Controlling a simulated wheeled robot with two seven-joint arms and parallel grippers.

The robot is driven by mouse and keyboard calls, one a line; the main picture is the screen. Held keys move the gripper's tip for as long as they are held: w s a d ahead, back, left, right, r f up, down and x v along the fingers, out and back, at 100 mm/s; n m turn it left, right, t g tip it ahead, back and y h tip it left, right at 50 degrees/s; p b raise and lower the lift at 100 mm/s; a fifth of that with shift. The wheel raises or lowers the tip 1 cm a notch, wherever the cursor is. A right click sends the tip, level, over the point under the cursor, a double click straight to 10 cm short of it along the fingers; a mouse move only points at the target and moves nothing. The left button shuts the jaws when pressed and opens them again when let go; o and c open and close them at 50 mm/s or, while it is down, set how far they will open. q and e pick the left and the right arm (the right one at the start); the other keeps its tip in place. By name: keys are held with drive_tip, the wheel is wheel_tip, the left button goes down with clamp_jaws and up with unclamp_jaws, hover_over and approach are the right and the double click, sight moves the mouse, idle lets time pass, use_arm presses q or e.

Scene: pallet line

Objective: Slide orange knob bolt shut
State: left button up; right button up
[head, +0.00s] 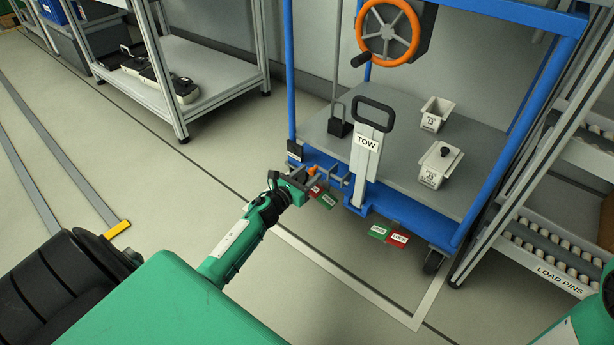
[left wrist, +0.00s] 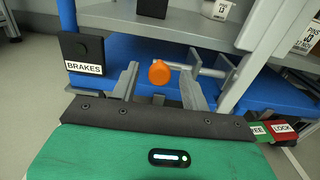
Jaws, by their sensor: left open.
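The orange knob (head: 312,169) sits at the front lower edge of the blue cart, by a grey metal bolt bar (head: 337,179). In the left wrist view the round orange knob (left wrist: 159,72) appears between the two grey fingers, with the bar (left wrist: 206,71) running to the right behind it. My left gripper (head: 301,179) is open, with one finger on each side of the knob. I cannot tell whether either finger touches it. My right gripper is out of view.
A black BRAKES box (left wrist: 82,52) is close left of the fingers. The TOW handle (head: 367,141) stands right of the bolt. Red and green FREE/LOCK labels (head: 397,238) hang low on the cart frame. Floor in front of the cart is clear. A roller rack (head: 548,262) stands at right.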

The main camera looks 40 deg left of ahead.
sight(331, 176)
use_arm(q)
clamp_jaws()
drive_tip(key=shift+s+d, duration=0.15)
drive_tip(key=shift+d, duration=1.25)
drive_tip(key=shift+s+d, duration=0.1)
drive_tip(key=shift+d, duration=1.25)
unclamp_jaws()
drive_tip(key=s+a, duration=0.1)
drive_tip(key=s, duration=1.2)
drive_tip(key=shift+s, duration=0.35)
drive_tip(key=shift+s, duration=0.1)
